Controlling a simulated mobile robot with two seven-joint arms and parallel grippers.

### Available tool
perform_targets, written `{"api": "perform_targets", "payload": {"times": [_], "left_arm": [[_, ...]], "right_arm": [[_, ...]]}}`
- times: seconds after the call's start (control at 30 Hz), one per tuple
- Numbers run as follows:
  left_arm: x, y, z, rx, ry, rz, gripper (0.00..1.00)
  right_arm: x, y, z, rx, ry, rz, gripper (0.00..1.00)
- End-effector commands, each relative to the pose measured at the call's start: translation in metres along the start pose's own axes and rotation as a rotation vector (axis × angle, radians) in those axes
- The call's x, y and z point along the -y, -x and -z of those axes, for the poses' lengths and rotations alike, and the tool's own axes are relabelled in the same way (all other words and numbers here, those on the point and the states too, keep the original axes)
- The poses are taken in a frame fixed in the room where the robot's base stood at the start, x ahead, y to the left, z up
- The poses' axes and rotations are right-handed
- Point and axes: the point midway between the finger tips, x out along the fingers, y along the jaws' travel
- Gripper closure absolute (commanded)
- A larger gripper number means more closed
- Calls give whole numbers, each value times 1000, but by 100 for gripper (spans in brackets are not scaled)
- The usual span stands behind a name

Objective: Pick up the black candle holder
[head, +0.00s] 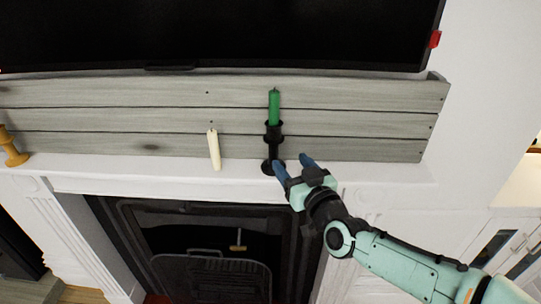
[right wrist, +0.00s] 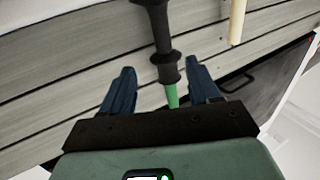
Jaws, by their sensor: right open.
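The black candle holder (head: 273,148) stands upright on the white mantel with a green candle (head: 274,106) in its top. My right gripper (head: 293,164) is open beside the holder's lower part, just to its right in the head view. In the right wrist view the holder (right wrist: 158,35) and the green candle (right wrist: 172,95) show beyond and between the two blue fingers of the gripper (right wrist: 162,85). I cannot tell whether a finger touches the holder. My left gripper is not in view.
A cream candle (head: 214,150) stands on the mantel (head: 130,180) left of the holder. A wooden holder (head: 12,150) is at the far left. Grey planks (head: 100,115) back the mantel, below a dark screen (head: 200,35). The fireplace (head: 200,235) opens below.

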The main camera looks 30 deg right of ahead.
Motion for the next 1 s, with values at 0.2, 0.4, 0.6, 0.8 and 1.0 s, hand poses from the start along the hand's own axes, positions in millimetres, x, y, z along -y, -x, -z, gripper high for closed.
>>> {"api": "perform_targets", "payload": {"times": [0.2,0.4,0.6,0.8,1.0], "left_arm": [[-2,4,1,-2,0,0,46],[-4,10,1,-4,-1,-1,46],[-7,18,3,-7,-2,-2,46],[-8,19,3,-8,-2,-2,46],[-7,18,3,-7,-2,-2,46]], "right_arm": [[0,-29,0,1,1,1,39],[4,-47,1,2,1,3,39],[6,-76,2,1,2,1,39],[6,-84,2,0,1,1,39],[6,-84,1,1,1,1,58]]}}
